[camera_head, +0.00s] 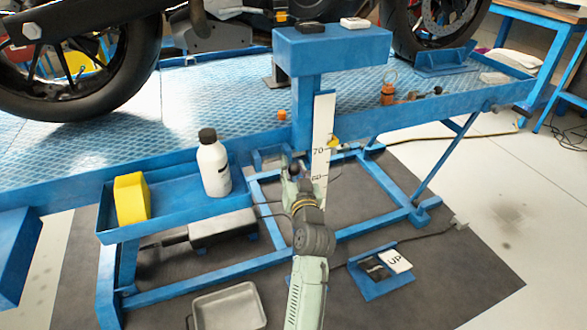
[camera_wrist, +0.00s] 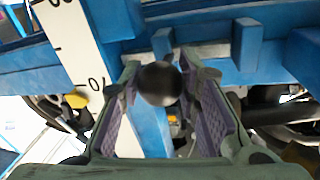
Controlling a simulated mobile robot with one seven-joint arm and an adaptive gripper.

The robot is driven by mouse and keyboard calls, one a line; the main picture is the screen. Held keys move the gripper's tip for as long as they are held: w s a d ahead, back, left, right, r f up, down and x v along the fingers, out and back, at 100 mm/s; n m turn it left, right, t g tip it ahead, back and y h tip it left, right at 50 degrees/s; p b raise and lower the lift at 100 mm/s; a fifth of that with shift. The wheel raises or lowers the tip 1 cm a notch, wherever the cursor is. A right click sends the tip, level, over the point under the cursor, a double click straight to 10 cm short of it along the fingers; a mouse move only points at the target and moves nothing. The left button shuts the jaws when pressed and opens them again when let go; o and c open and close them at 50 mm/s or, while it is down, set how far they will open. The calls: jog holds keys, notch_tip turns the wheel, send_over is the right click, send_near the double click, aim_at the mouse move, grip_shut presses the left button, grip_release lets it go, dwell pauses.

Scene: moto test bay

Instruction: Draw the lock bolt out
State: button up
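A round black knob (camera_wrist: 160,84), which looks like the end of the lock bolt, sits between the fingertips of my gripper (camera_wrist: 160,78) in the wrist view. The fingers stand apart, one on each side of the knob; I cannot tell whether either pad touches it. In the head view the dark knob (camera_head: 294,169) shows at the tip of my gripper (camera_head: 296,181), below the lift's blue post. The bolt's shaft is hidden behind the knob. A white scale (camera_head: 321,150) with a yellow pointer (camera_head: 334,142) stands right beside the gripper.
Blue frame bars (camera_wrist: 246,45) lie close behind the knob. A blue tray (camera_head: 160,222) at the left holds a white bottle (camera_head: 213,165) and a yellow block (camera_head: 131,198). A motorcycle wheel (camera_head: 90,95) stands on the lift deck. A grey tray (camera_head: 229,307) lies on the floor.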

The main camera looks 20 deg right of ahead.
aim_at(272, 160)
grip_shut()
dwell(0.3)
jog(key=a+p, duration=0.1)
jog(key=a, duration=0.4)
jog(key=shift+s+p, duration=0.1)
jog(key=shift+p, duration=0.25)
jog(key=shift+a+f, duration=0.1)
jog(key=shift+a, duration=0.05)
jog(key=o, duration=0.6)
grip_release()
jog(key=shift+a, duration=0.1)
